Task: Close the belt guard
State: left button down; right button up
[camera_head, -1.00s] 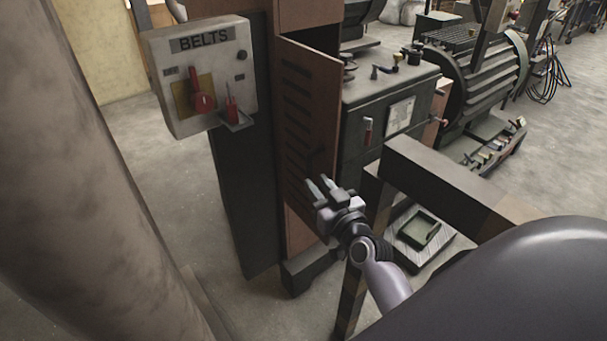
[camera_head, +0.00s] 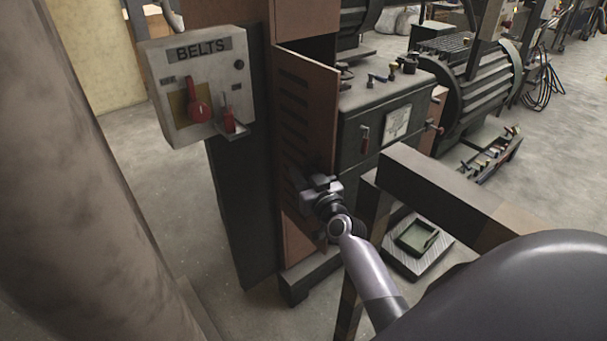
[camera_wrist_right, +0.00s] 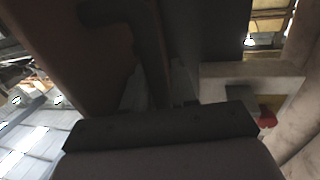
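The belt guard (camera_head: 296,150) is a brown louvred door on the tall dark machine column. It stands ajar, its free edge out to the right. My right gripper (camera_head: 312,182) is at the door's louvred face, low near the free edge; its fingertips are hidden in the head view. In the right wrist view a dark bent handle (camera_wrist_right: 148,45) runs down from the brown door (camera_wrist_right: 60,45). The pale fingers (camera_wrist_right: 160,88) lie on either side of this handle; whether they grip it I cannot tell. My left gripper is not in view.
A grey BELTS switch box (camera_head: 199,85) with red levers is on the column, left of the door. A dark bench frame (camera_head: 440,190) stands close to the right of my right arm. A grey machine cabinet (camera_head: 385,120) is behind the door. A thick post (camera_head: 70,180) fills the left.

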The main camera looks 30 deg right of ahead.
grip_shut()
jog(key=shift+s+d, duration=0.15)
jog(key=shift+d, duration=1.05)
grip_release()
jog(key=shift+r, duration=0.1)
jog(key=s+a, duration=0.1)
jog(key=s, duration=0.6)
jog(key=shift+a, duration=0.15)
